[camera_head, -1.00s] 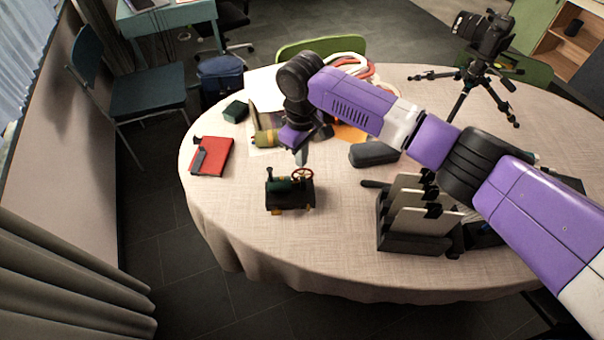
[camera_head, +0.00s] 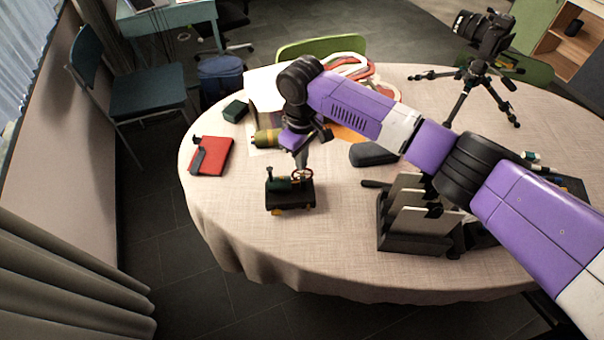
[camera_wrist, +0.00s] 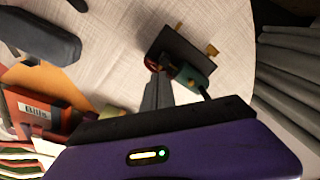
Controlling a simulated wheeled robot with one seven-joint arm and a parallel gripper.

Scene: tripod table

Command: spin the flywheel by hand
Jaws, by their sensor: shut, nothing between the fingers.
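A small model steam engine stands upright on the table, with a dark base (camera_head: 290,202), a green boiler and a black chimney at its left end. Its red flywheel (camera_head: 302,174) is at the right end; in the wrist view the flywheel (camera_wrist: 152,62) is partly hidden by my fingers. My gripper (camera_head: 302,172) is shut and empty, pointing down at the flywheel from above. In the wrist view its fingertips (camera_wrist: 160,74) overlap the flywheel's edge; I cannot tell whether they touch it.
A red notebook (camera_head: 212,156) lies to the left. A dark case (camera_head: 373,153) and a black rack with upright cards (camera_head: 415,245) stand to the right. A camera on a tripod (camera_head: 480,60) stands at the back right. The table in front of the engine is clear.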

